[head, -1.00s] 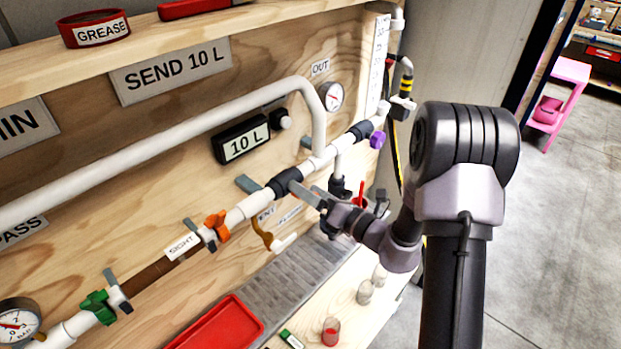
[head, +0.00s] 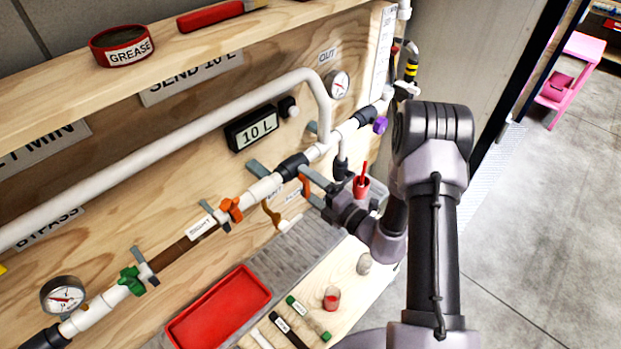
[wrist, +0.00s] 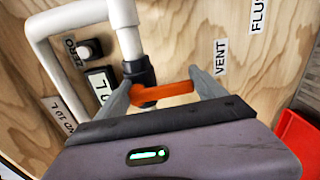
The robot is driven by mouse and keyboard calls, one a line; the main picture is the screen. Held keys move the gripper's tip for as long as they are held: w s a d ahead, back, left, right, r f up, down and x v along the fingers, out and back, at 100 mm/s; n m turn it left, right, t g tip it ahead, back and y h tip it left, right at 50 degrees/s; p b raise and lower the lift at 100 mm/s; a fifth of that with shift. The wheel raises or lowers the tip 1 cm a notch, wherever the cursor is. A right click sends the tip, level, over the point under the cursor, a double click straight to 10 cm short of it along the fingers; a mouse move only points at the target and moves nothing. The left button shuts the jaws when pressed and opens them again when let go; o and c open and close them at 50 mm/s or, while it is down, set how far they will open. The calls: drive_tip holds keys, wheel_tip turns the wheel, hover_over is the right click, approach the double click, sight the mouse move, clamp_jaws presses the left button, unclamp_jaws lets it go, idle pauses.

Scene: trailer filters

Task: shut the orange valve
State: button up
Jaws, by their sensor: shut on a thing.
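An orange valve handle (wrist: 168,92) lies across between the two fingers of my gripper (wrist: 163,92) in the wrist view. It joins a black fitting (wrist: 138,75) at the end of a white pipe. My gripper is shut on this handle. In the head view my gripper (head: 312,187) is at the pipe line, with a small part of the orange handle (head: 306,187) showing by the fingers.
A green valve (head: 131,281) and a purple knob (head: 380,125) are on the same line. A yellow-brown lever (head: 270,214) hangs just left of my gripper. A red tray (head: 221,309) lies below.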

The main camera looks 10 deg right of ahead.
drive_tip(key=shift+s+a+f+m, duration=0.1)
drive_tip(key=shift+a+m, duration=0.05)
drive_tip(key=shift+m, duration=0.25)
drive_tip(key=o, duration=2)
drive_tip(key=shift+o, duration=0.2)
drive_tip(key=p+v, duration=0.1)
drive_tip(key=v, duration=1.6)
drive_tip(key=shift+s, duration=0.2)
